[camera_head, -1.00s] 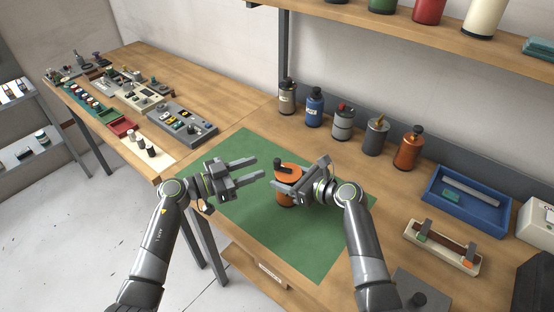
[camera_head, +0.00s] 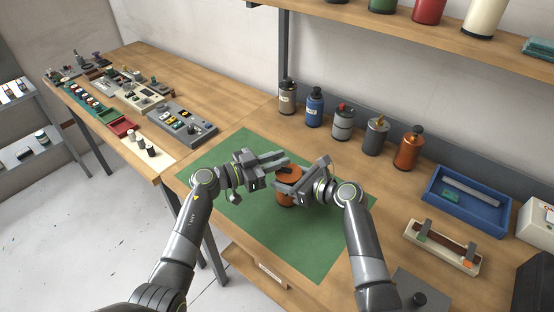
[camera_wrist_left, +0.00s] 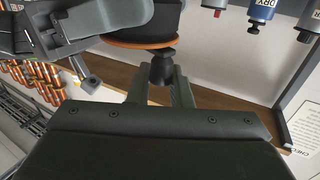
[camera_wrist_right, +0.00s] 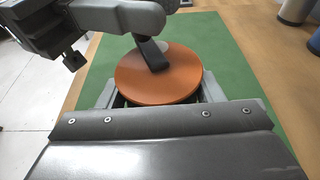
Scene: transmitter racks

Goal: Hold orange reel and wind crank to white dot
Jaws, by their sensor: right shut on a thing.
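The orange reel (camera_head: 288,199) stands upright on the green mat (camera_head: 310,255). My right gripper (camera_head: 299,178) is shut around the sides of the reel, whose round orange top also shows in the right wrist view (camera_wrist_right: 150,85). A black crank arm (camera_wrist_right: 152,53) lies over that top. My left gripper (camera_head: 284,163) is above the reel at the crank. In the left wrist view the black crank knob (camera_wrist_left: 162,68) is between the left fingers, which look open with a gap around it. I cannot make out the white dot.
Several bottles, among them a dark orange one (camera_head: 408,148), stand along the back of the bench. A blue tray (camera_head: 470,220) and a cream holder (camera_head: 440,252) are at the right. A grey case (camera_head: 182,126) is at the left. The mat is otherwise clear.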

